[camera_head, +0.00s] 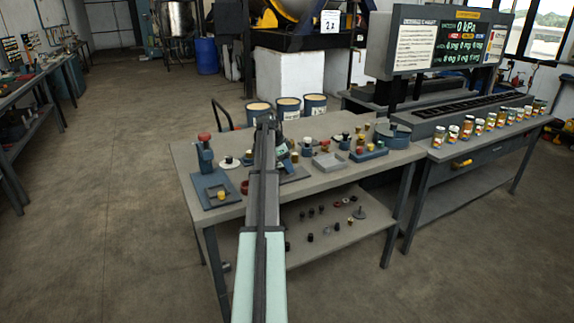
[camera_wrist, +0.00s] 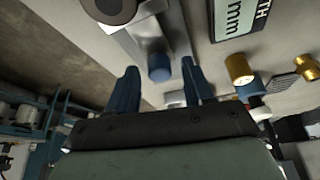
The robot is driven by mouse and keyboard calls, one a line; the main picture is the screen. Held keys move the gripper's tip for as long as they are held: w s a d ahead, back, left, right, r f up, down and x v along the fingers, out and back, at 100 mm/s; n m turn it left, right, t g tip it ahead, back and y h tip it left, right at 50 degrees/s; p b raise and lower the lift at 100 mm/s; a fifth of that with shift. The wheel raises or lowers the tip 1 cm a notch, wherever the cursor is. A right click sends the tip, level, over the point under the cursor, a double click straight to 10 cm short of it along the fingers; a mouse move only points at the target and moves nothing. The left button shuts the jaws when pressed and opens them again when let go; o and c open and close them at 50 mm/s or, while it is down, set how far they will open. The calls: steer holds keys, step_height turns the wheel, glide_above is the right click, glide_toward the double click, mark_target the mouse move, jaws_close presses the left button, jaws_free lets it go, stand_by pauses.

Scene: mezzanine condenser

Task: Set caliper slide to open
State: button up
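In the wrist view, a grey metal caliper slide (camera_wrist: 150,38) carries a blue round knob (camera_wrist: 160,74). My gripper (camera_wrist: 159,66) is open, with one dark blue finger on each side of the knob. Gaps show between the fingers and the knob, and I cannot tell how far the knob is from the fingertips in depth. A display panel marked "mm" (camera_wrist: 238,18) is to the right of the slide. In the head view, my arm reaches over the workbench and hides most of the caliper; the gripper's fingers cannot be made out there.
A brass-coloured knob (camera_wrist: 239,68) stands close right of my gripper. The grey workbench (camera_head: 330,183) holds several small fixtures, including a red-topped blue stand (camera_head: 205,155) at left and a blue block with knobs (camera_head: 369,154) at right. Jars (camera_head: 467,127) line the right bench.

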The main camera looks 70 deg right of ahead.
mark_target(281, 173)
jaws_close()
stand_by(0.4)
steer(key=shift+s+d, duration=1.1)
steer(key=shift+o, duration=0.4)
jaws_free()
steer(key=v, duration=1.4)
steer(key=shift+f, duration=0.1)
